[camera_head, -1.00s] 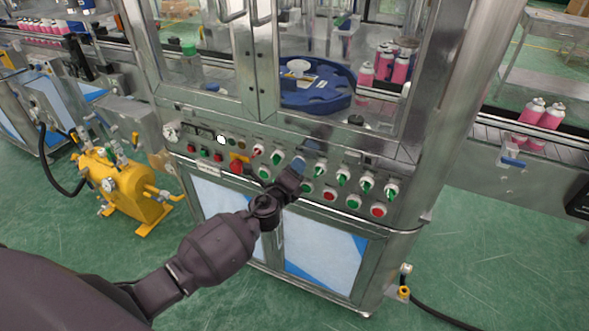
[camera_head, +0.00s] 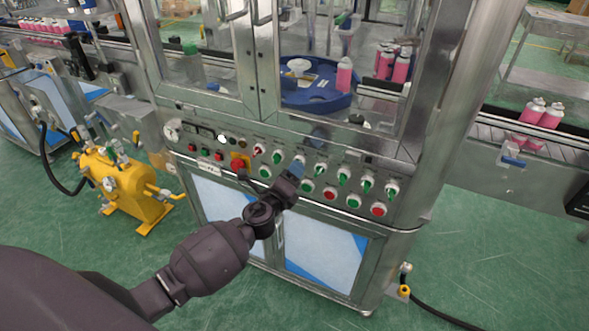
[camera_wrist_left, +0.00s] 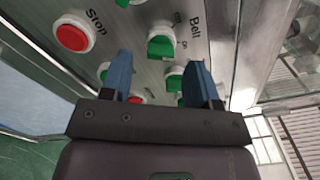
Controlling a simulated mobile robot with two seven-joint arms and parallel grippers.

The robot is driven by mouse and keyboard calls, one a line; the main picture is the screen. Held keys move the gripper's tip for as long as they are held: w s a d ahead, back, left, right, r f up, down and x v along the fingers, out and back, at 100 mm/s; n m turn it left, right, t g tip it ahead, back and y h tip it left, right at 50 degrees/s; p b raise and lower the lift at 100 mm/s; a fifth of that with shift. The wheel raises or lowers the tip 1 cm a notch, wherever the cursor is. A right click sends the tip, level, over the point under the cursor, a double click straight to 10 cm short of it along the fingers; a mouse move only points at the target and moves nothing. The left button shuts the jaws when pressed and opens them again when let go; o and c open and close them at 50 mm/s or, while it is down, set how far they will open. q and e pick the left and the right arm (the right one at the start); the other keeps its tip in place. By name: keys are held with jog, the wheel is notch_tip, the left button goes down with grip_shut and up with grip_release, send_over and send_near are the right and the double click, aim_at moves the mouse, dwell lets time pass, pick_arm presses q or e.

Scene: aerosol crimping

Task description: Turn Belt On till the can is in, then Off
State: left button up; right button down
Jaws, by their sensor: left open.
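The green Belt switch (camera_wrist_left: 162,42) shows in the left wrist view, with the labels "Belt", "Off" and "On" beside it. My left gripper (camera_wrist_left: 160,70) is open with nothing between its blue fingers. The switch appears just beyond the fingertips, between them in the picture; the fingers do not grip it. In the head view, my left gripper (camera_head: 297,172) is at the panel's middle and hides part of it. A pink can (camera_head: 344,75) with a white top stands upright at the right edge of the blue star wheel (camera_head: 305,100). My right gripper is out of view.
More pink cans (camera_head: 385,64) stand behind the glass to the right of the wheel. A red Stop button (camera_wrist_left: 72,36) is near the left finger in the wrist view. Other switches and buttons (camera_head: 343,178) line the panel. A yellow tank (camera_head: 125,190) stands at left.

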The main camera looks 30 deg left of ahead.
pick_arm(q)
jog(key=s, duration=0.8)
jog(key=shift+d, duration=0.15)
jog(key=s+f+n+g, duration=0.2)
jog(key=s+f+n, duration=0.2)
jog(key=s+n, duration=0.3)
jog(key=s+f+n+g, duration=0.2)
jog(key=s+f+n, duration=0.2)
jog(key=s+n, duration=0.4)
jog(key=s+d+f+n+g, duration=0.1)
jog(key=s+f+n+g, duration=0.2)
jog(key=s+f+n, duration=0.2)
jog(key=s+n, duration=0.2)
jog(key=s, duration=0.1)
jog(key=shift+n, duration=0.4)
